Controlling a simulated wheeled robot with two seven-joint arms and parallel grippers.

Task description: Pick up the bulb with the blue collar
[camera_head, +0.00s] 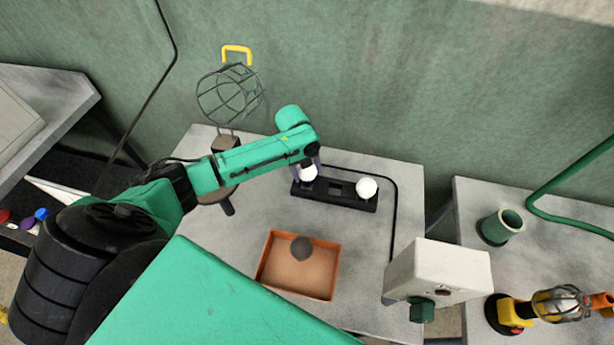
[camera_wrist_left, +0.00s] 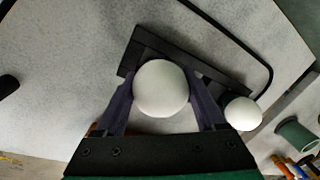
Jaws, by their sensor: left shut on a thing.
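My left gripper (camera_wrist_left: 160,95) is shut on a white bulb (camera_wrist_left: 161,88), with one finger on each side of it. In the head view this bulb (camera_head: 308,173) shows under the end of my left arm, at the left end of a black holder (camera_head: 337,190). I cannot tell whether it is still seated or lifted. Its collar is hidden, so I see no blue on it. A second white bulb (camera_head: 366,188) stands at the right end of the holder; it also shows in the left wrist view (camera_wrist_left: 242,113). My right gripper is not in view.
An orange tray (camera_head: 268,282) with a dark round thing (camera_head: 301,248) lies in front of the holder. A wire cage (camera_head: 229,97) stands behind my left arm. A white box (camera_head: 437,268) is at the right front. A black cable runs behind the holder.

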